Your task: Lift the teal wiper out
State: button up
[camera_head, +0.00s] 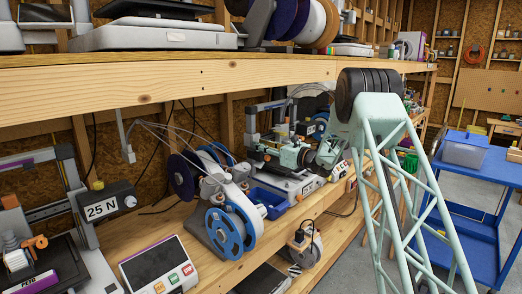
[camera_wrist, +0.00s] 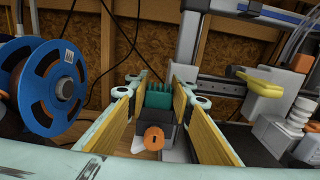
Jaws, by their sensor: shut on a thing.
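In the wrist view the teal wiper (camera_wrist: 158,97) is a small comb-like piece with upright teeth. It sits at the top of a dark grey block (camera_wrist: 166,130) with an orange part (camera_wrist: 153,138) on its near side. My gripper (camera_wrist: 158,86) has its two yellow-padded fingers on either side of the wiper and is shut on it. I cannot tell whether the wiper is still seated in the block. In the head view my gripper (camera_head: 289,154) is at the printer (camera_head: 303,184) on the bench; the wiper cannot be made out there.
In the wrist view a blue spool (camera_wrist: 52,88) stands left, and a printer frame (camera_wrist: 188,45) with a yellow lever (camera_wrist: 257,87) stands close on the right. In the head view a wooden shelf (camera_head: 200,80) runs above the bench. A blue bin (camera_head: 269,202) sits before the printer.

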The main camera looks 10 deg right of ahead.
jog(key=shift+r, duration=0.15)
jog(key=shift+r+p, duration=0.55)
jog(key=shift+r, duration=1.1)
jog(key=s+r+p, duration=0.1)
jog(key=s, duration=1.5)
jog(key=shift+r, duration=0.2)
